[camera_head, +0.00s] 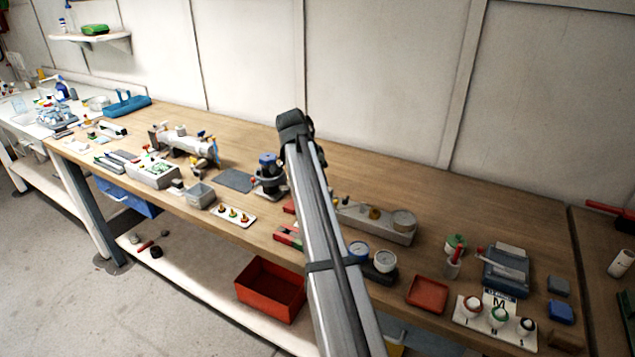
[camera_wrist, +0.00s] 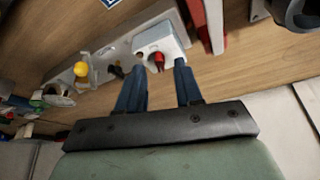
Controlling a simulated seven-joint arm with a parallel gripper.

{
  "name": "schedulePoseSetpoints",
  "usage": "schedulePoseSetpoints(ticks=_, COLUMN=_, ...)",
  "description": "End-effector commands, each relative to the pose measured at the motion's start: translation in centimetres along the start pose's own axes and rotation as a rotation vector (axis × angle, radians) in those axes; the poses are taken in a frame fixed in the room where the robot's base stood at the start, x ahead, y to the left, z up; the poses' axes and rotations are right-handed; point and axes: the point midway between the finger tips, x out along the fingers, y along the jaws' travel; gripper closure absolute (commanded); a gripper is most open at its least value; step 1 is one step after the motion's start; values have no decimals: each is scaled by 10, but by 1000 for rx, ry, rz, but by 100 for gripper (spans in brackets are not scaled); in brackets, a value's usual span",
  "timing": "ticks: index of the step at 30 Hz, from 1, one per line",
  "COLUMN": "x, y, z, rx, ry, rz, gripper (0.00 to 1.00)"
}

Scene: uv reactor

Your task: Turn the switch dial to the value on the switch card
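My gripper (camera_wrist: 159,66) is open in the wrist view, its two blue fingers apart. A red knob (camera_wrist: 158,61) on a pale box (camera_wrist: 160,38) shows between the fingertips; I cannot tell if they touch it. The box sits on a long grey panel (camera_wrist: 97,62), with a black knob (camera_wrist: 115,71) and a yellow knob (camera_wrist: 81,69). In the head view my arm hides part of this panel (camera_head: 385,230) and the gripper's fingers. No dial value is readable. A card marked "M" (camera_head: 498,303) stands at lower right; I cannot tell if it is the switch card.
Red bars (camera_wrist: 193,18) lie close to the box in the wrist view. In the head view, two gauges (camera_head: 385,261), a red tray (camera_head: 428,293) and a board of round knobs (camera_head: 470,317) stand right of my arm. The bench's back strip (camera_head: 390,170) is clear.

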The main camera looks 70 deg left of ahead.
Motion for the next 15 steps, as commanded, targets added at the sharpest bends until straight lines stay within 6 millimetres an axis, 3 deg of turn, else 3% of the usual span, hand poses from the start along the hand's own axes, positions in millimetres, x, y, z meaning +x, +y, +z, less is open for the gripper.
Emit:
schedulePoseSetpoints(ticks=6, x=14, y=0, z=0, rx=0, ry=0, rz=0, gripper=65)
schedulePoseSetpoints(ticks=15, x=15, y=0, z=0, rx=0, ry=0, rz=0, gripper=65)
